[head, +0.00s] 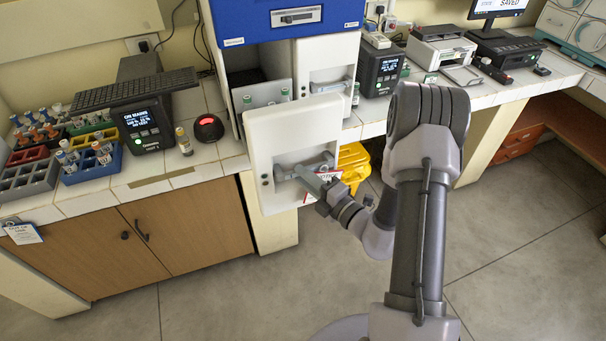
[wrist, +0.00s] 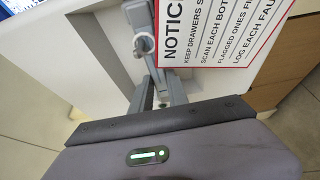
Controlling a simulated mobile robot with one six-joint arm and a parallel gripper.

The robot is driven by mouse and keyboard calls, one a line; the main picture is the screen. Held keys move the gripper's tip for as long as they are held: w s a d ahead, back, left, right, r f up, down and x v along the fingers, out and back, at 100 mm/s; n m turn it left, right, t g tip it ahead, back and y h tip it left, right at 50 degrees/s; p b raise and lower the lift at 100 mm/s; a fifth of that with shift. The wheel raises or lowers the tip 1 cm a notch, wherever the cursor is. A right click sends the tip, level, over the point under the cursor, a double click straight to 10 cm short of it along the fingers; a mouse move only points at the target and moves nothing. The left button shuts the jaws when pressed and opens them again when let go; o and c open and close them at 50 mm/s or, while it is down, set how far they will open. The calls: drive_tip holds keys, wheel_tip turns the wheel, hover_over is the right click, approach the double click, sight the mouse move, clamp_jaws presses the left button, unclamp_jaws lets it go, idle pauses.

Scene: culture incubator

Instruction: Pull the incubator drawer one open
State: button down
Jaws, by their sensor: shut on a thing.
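The incubator (head: 293,18) has a blue top and a white body. Its left drawer stands pulled out, with its white front panel (head: 290,124) well forward of the body. Bottles (head: 248,101) show in the drawer behind the panel. The grey bar handle (head: 291,172) sits in a recess low on the panel. My gripper (head: 312,177) is shut on this handle. In the wrist view, my gripper's fingers (wrist: 157,88) reach up to the handle (wrist: 138,16). The exact finger contact is partly hidden.
A second drawer (head: 328,72) on the right is closed. A notice sign (wrist: 222,32) is beside my fingers. A yellow bin (head: 353,160) stands behind the panel. The left counter holds bottle racks (head: 30,178) and a red-topped device (head: 208,127). The floor in front is clear.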

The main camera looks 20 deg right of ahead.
drive_tip(key=c, duration=1.3)
unclamp_jaws()
drive_tip(key=shift+s, duration=0.1)
drive_tip(key=p+v, duration=0.1)
drive_tip(key=v, duration=1.6)
drive_tip(key=shift+s, duration=0.1)
